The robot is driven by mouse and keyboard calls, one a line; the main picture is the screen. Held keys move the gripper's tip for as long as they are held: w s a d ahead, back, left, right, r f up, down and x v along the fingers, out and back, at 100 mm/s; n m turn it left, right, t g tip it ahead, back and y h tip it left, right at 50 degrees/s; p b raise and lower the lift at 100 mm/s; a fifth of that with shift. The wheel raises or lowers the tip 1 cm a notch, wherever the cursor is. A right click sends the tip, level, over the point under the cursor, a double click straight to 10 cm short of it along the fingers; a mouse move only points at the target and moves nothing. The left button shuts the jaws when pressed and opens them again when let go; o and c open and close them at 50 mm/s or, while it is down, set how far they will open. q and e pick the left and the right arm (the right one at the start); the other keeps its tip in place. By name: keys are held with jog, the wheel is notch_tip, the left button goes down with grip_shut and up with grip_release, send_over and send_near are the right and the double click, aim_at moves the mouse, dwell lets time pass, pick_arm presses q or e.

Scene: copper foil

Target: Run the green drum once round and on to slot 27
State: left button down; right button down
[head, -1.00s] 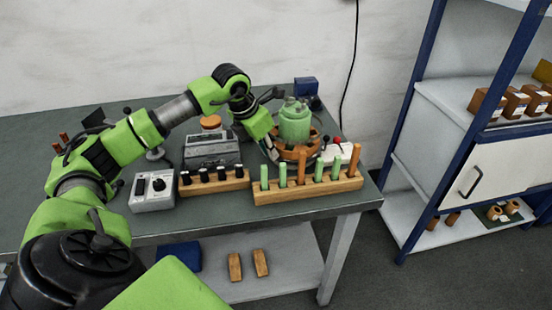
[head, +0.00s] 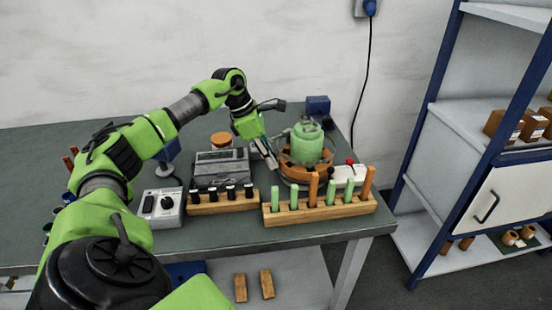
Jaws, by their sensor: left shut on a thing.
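The green drum (head: 307,143) stands upright on a round orange base (head: 297,175) near the back right of the bench. My left gripper (head: 271,163) reaches down from the upper left to the left edge of the orange base. Its fingers look closed at that edge, but their exact contact is too small to make out. No slot numbers can be read, so I cannot tell where slot 27 is. My right gripper is not in view.
A wooden rack (head: 322,208) with green and orange pegs stands in front of the base. A second rack (head: 222,201) with black-topped pieces, a grey machine (head: 221,168) and a control box (head: 158,207) stand left.

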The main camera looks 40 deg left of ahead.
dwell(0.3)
pick_arm(q)
jog(key=c, duration=2.3)
grip_release()
jog(key=v, duration=1.2)
jog(key=shift+w, duration=0.1)
